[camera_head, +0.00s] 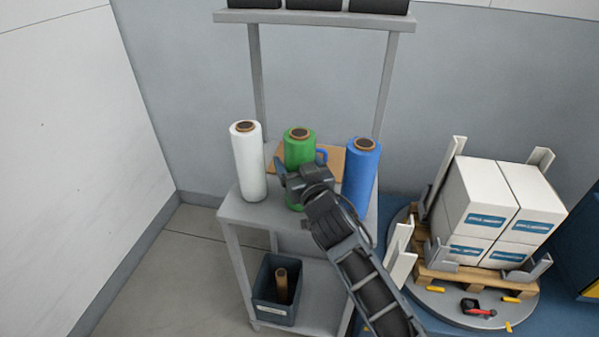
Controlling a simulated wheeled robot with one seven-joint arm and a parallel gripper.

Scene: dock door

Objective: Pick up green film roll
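The green film roll (299,147) stands upright on the grey shelf table (232,208), between a white roll and a blue roll. Its brown core shows at the top. My gripper (295,174) is in front of the green roll and covers much of its lower part. One dark finger shows at the roll's left side; the other side is hidden behind the gripper body and wrist. I cannot tell whether the fingers touch the roll or how far apart they are.
A white roll (248,163) stands at the left and a blue roll (359,175) close at the right. A brown board (335,160) lies behind. A dark bin (275,308) sits on the lower shelf. Boxes (489,205) on a pallet stand on a turntable (455,308) at the right.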

